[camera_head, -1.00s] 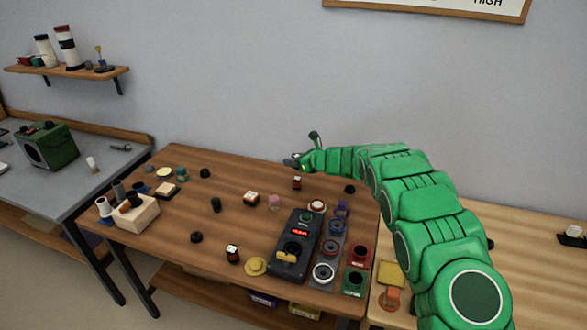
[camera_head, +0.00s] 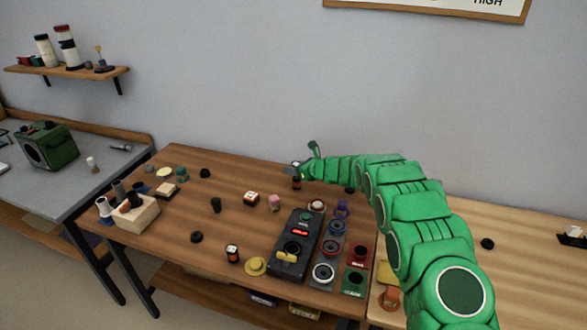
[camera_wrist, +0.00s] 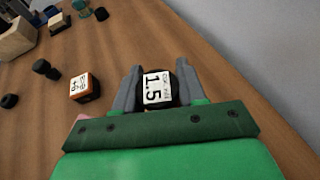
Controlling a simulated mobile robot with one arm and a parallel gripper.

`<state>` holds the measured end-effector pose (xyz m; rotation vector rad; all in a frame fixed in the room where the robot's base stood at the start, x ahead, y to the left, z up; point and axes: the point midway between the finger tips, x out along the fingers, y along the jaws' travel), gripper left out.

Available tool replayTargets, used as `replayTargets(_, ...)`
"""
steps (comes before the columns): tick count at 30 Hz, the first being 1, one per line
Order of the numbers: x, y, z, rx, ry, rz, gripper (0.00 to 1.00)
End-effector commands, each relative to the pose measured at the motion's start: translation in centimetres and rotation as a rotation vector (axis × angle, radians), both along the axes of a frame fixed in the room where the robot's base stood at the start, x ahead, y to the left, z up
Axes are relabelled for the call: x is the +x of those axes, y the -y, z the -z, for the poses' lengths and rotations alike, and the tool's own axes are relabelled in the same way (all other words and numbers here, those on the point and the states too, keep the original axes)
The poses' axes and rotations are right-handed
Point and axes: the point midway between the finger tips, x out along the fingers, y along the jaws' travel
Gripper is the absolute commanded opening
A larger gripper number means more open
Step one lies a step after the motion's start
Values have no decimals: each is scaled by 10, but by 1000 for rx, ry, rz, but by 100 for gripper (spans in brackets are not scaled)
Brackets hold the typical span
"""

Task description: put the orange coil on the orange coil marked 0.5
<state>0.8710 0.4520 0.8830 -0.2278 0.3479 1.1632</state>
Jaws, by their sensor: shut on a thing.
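My gripper (camera_wrist: 159,66) is shut on a small dark coil (camera_wrist: 157,97) with a white label reading 1.5. In the head view my gripper (camera_head: 297,168) is at the far edge of the brown table, and this coil (camera_head: 297,184) shows dark and orange-red just below it. I cannot tell if it is clear of the table. A coil with orange sides and a white top (camera_wrist: 84,87) stands apart to the left in the wrist view; its mark is too blurred to read. Another dark coil with an orange band and white label (camera_head: 232,253) stands near the table's front.
A black tester box (camera_head: 303,235) with a red display stands at the table's right, beside several round parts. A pink piece (camera_head: 274,202) and black knobs stand mid-table.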

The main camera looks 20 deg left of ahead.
Motion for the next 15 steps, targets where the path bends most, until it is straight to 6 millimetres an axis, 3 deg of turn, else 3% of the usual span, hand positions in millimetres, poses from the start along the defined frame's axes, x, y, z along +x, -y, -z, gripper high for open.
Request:
replayTargets(1, 0, 1, 1, 0, 0, 0, 10)
replayTargets(2, 0, 0, 1, 0, 0, 0, 43)
replayTargets(6, 0, 0, 1, 0, 0, 0, 65)
replayTargets(15, 0, 0, 0, 0, 0, 0, 66)
